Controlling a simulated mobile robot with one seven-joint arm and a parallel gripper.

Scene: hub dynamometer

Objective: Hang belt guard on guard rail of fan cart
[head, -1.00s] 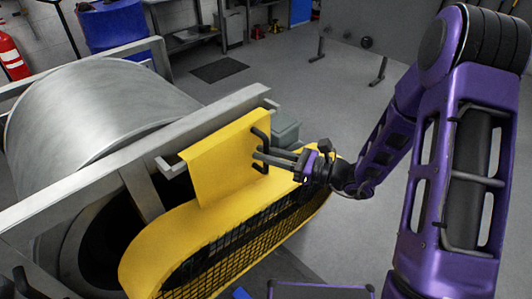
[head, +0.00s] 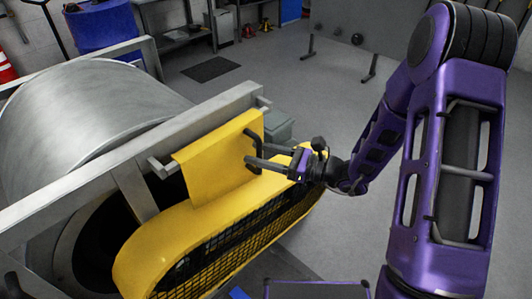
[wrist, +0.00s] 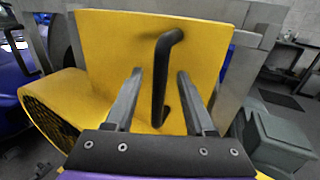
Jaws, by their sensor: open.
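The yellow belt guard (head: 215,165) has a flat upright plate with a dark bar handle on its face. The plate's top edge is at the grey metal rail (head: 130,150), near a bracket end sticking out. A yellow housing with black mesh (head: 215,250) adjoins the plate below; I cannot tell if they are one piece. My gripper (head: 254,153) is open at the plate's handle (head: 258,140). In the wrist view, the handle (wrist: 165,85) stands between the two spread fingers (wrist: 160,74), with gaps visible on both sides. The back of the plate is hidden.
A large grey drum (head: 95,110) lies behind the rail. A grey-green box (head: 280,127) is just beyond the plate; it also shows in the wrist view (wrist: 280,140). A blue barrel (head: 100,28) stands at the back. Floor to the right and behind is mostly clear.

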